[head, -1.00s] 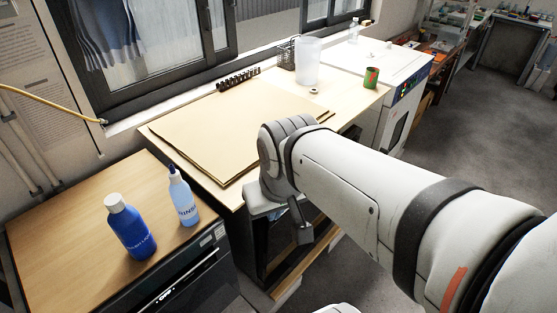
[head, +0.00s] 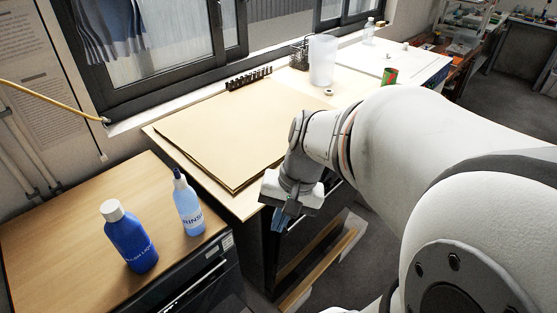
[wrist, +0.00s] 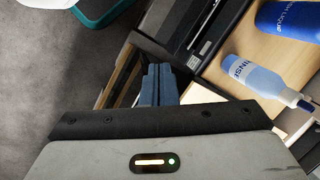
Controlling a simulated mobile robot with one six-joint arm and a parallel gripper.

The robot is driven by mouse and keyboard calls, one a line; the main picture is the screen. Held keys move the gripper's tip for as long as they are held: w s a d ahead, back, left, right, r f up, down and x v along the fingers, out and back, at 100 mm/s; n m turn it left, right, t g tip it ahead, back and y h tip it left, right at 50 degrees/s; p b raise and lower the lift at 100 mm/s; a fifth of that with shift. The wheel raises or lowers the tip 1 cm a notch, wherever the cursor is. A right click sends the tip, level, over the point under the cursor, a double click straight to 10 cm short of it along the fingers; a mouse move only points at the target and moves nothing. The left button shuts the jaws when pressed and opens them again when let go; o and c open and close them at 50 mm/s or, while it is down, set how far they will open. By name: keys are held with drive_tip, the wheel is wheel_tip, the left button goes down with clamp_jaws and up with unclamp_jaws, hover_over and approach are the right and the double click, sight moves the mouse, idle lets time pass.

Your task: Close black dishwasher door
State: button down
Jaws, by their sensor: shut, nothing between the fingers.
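The black dishwasher (head: 198,283) stands under the wooden counter at lower left in the head view. Its front carries a pale handle strip and a small label. The lower part of its door is cut off by the frame, so I cannot tell how far it stands open. My gripper (head: 282,221) is right of the dishwasher, in front of the neighbouring table, with blue fingers pointing down. The fingers are shut and empty. In the wrist view the fingertips (wrist: 157,72) show beside the dishwasher front (wrist: 192,28), with no clear contact.
A blue bottle (head: 130,238) and a rinse bottle (head: 187,205) stand on the counter (head: 60,240). The table (head: 225,130) bears cardboard sheets; its dark open shelf (head: 300,250) is below my gripper. A teal-edged object (wrist: 100,12) shows in the wrist view. Grey floor is free at right.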

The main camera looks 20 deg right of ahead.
drive_tip(key=w+d+f+m+t+y+b, duration=0.3)
drive_tip(key=d+f+m+y+b, duration=0.1)
drive_tip(key=d+f+m, duration=0.3)
drive_tip(key=w+d+f+m+t+y+b, duration=0.25)
drive_tip(key=d+f+m+b, duration=0.2)
drive_tip(key=f+m, duration=0.35)
drive_tip(key=s+d+f+m+t+h+b, duration=0.1)
drive_tip(key=d+f+m+t+h+b, duration=0.15)
drive_tip(key=d+f+m+t, duration=0.45)
drive_tip(key=s+d+f+m+t+h+b, duration=0.1)
drive_tip(key=d+f+m+t+b, duration=0.2)
drive_tip(key=d, duration=0.6)
drive_tip(key=f+x, duration=0.1)
drive_tip(key=x, duration=1.3)
drive_tip(key=shift+f+m+g, duration=0.3)
drive_tip(key=shift+f+g, duration=0.05)
drive_tip(key=shift+g, duration=0.1)
drive_tip(key=shift+s, duration=0.1)
